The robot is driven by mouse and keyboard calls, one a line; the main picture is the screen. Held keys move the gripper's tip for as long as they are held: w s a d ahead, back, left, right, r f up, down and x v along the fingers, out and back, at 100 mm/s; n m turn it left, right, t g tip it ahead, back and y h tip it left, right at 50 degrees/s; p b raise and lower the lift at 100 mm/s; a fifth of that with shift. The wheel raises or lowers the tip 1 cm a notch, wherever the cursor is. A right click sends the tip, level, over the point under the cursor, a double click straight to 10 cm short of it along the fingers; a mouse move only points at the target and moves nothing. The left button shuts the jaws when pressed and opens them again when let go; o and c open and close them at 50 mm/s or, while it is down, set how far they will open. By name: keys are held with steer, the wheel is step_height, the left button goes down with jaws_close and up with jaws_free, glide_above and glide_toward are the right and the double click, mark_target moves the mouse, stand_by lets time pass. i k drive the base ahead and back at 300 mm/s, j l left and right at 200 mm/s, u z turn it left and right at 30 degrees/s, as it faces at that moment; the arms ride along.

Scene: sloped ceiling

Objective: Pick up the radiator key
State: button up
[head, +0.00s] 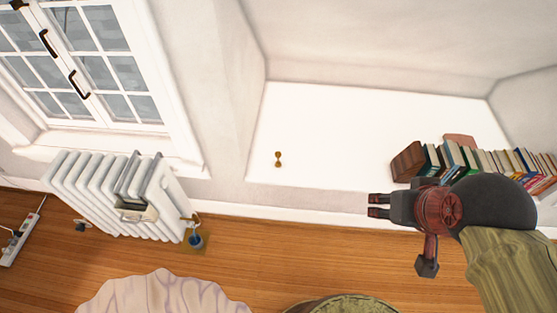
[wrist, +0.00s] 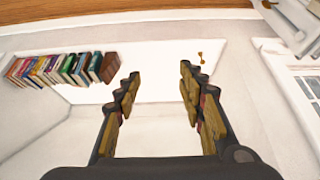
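The radiator key (head: 278,159) is a small brass-coloured piece on the white ledge, toward its left end in the head view. It also shows in the wrist view (wrist: 201,57), small, just beyond and to the right of the right fingertip. My gripper (head: 376,205) is in front of the ledge, to the right of the key and apart from it in the head view. In the wrist view its two fingers (wrist: 159,75) are spread wide with nothing between them.
A row of books (head: 470,162) stands on the right part of the white ledge (head: 335,125), near my gripper. A white radiator (head: 110,195) is below the window at left. The ledge around the key is clear.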

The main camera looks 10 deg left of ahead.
mark_target(277, 154)
steer(key=u, duration=1.75)
steer(key=z, duration=1.15)
steer(key=i+j+z, duration=0.3)
steer(key=i+j, duration=0.25)
steer(key=i+j+z, duration=0.3)
steer(key=i+j, duration=0.2)
steer(key=j, duration=0.2)
